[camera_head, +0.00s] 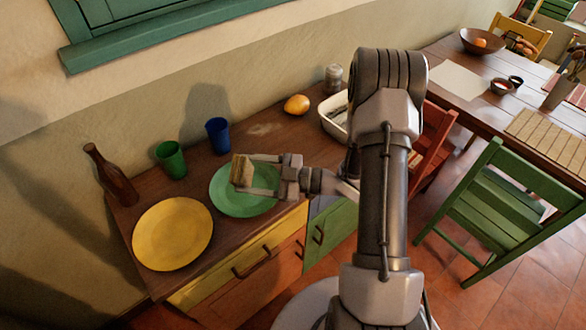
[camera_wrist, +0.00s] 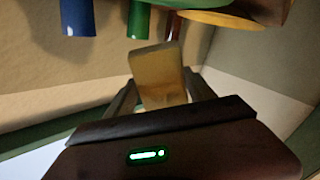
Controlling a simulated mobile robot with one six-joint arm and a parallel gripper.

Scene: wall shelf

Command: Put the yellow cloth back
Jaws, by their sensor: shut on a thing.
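The yellow cloth (camera_head: 241,168) looks like a small folded tan-yellow block. My gripper (camera_head: 252,173) is shut on it, with one finger on each side. In the head view they show over the left part of the green plate (camera_head: 245,207); I cannot tell how high above it they are. In the wrist view the cloth (camera_wrist: 158,75) stands up between the fingers of my gripper (camera_wrist: 160,92), its lower part hidden by the gripper body.
On the wooden counter (camera_head: 262,131) stand a yellow plate (camera_head: 172,234), a brown bottle (camera_head: 110,175), a green cup (camera_head: 171,159), a blue cup (camera_head: 217,136), an orange fruit (camera_head: 297,105) and a white basin (camera_head: 331,124). Bare counter lies between blue cup and fruit.

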